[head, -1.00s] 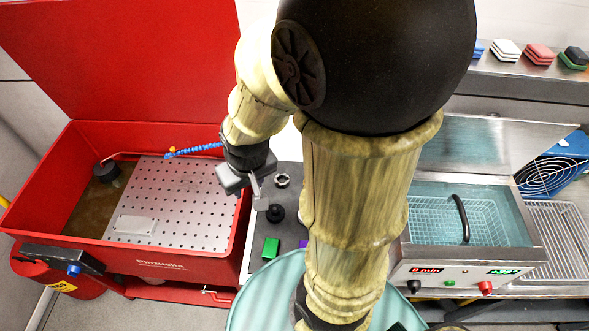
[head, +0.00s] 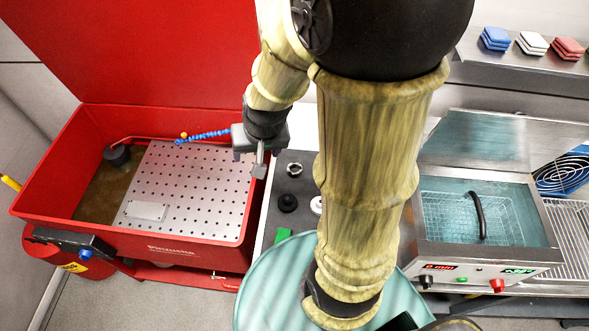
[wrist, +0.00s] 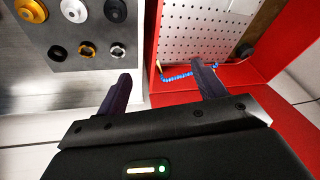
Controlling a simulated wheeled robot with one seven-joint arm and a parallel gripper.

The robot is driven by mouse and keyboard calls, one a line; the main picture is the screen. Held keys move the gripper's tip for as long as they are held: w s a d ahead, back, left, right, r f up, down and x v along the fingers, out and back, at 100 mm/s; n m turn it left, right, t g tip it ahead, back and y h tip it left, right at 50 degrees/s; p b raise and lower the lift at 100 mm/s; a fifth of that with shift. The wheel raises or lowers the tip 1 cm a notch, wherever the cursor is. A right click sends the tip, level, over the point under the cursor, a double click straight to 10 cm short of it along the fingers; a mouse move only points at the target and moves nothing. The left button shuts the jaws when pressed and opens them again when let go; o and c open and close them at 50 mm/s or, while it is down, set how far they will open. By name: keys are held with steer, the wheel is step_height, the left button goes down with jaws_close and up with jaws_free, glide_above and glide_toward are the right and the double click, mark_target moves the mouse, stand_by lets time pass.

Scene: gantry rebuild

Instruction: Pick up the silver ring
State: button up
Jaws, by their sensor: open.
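The silver ring (head: 294,169) lies on the grey mat between the red washer and my arm in the head view. In the wrist view a silver ring (wrist: 118,49) is the rightmost of a row of small rings on the mat. My gripper (head: 259,168) is open and empty, left of the ring in the head view, near the red tub's right edge. In the wrist view its two fingers (wrist: 161,76) are spread apart, and the ring is above the left finger, not between them.
A black part (head: 287,202) and a green block (head: 283,236) are near the ring. The red parts washer (head: 195,255) with its raised lid stands left. A wire-basket bath (head: 470,215) stands right. A gold part (wrist: 31,10) and a white part (wrist: 115,10) share the mat.

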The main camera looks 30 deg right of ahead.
steer(key=w+d+m+t, duration=0.2)
steer(key=w+m, duration=0.5)
steer(key=w, duration=0.1)
steer(key=m+g+p, duration=0.4)
steer(key=m+g, duration=0.2)
steer(key=m, duration=1.8)
glide_above(296, 165)
steer(key=a, duration=0.1)
step_height(296, 165, down, 8)
steer(key=f, duration=0.1)
steer(key=shift+s+r+h, duration=0.25)
steer(key=shift+h, duration=0.05)
step_height(296, 165, down, 12)
steer(key=shift+f+p, duration=0.1)
steer(key=shift+p, duration=0.2)
